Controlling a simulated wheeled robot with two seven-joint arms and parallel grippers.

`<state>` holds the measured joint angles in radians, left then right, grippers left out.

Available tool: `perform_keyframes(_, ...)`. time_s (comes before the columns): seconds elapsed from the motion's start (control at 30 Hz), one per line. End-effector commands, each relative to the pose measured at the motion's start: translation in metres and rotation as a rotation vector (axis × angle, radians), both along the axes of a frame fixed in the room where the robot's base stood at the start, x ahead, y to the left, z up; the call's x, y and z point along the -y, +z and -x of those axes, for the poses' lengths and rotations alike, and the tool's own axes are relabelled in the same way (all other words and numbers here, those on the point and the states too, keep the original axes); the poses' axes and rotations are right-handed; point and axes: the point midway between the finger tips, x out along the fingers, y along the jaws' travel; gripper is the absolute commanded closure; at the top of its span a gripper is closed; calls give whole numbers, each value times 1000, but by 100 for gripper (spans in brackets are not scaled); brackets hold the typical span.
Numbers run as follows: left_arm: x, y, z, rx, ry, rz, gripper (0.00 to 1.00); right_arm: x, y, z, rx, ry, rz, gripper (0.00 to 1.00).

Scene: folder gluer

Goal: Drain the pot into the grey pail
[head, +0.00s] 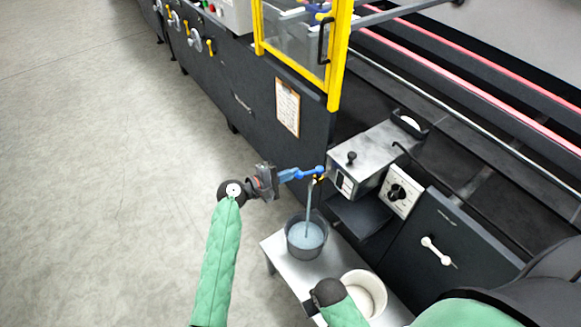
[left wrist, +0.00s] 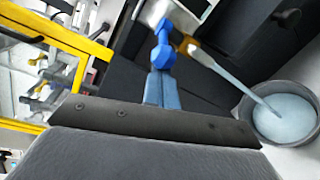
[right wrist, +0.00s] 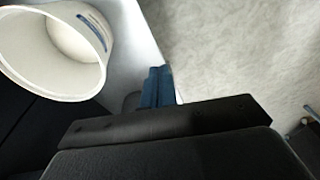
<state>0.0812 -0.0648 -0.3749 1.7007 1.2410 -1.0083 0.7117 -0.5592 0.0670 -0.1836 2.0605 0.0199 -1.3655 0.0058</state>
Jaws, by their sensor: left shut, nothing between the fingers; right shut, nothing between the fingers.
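The pot (head: 372,150) is a metal box on the machine's side, with a black knob on its lid. A tap with a blue handle (left wrist: 163,48) sits low at its front. A pale blue stream (head: 308,208) runs from the tap into the grey pail (head: 293,238), which holds pale liquid. The pail also shows in the left wrist view (left wrist: 252,128). My left gripper (head: 298,174) is shut and empty, its tips right at the blue handle; I cannot tell whether they touch. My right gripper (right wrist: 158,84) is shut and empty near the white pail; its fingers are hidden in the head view.
The white pail (head: 376,297) stands beside the grey pail on a low metal bench (head: 277,246). A dial panel (head: 399,194) is right of the pot. A yellow guard frame (head: 338,70) rises behind. The floor at left is clear.

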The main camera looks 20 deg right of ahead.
Motion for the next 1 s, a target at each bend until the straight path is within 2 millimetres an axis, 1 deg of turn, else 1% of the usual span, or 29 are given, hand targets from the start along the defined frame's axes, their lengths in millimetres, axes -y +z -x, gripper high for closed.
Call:
perform_keyframes(0.1,0,1,7,-2,60,1,100,1,-17,2,-3,0,4,100)
perform_keyframes(0.3,-1,0,13,0,53,0,100,2,-30,3,-3,0,5,100)
perform_keyframes(0.57,-1,0,16,0,53,0,100,2,-34,3,-2,0,4,100)
perform_keyframes(1.0,0,0,16,0,52,0,100,2,-34,3,-2,0,4,100)
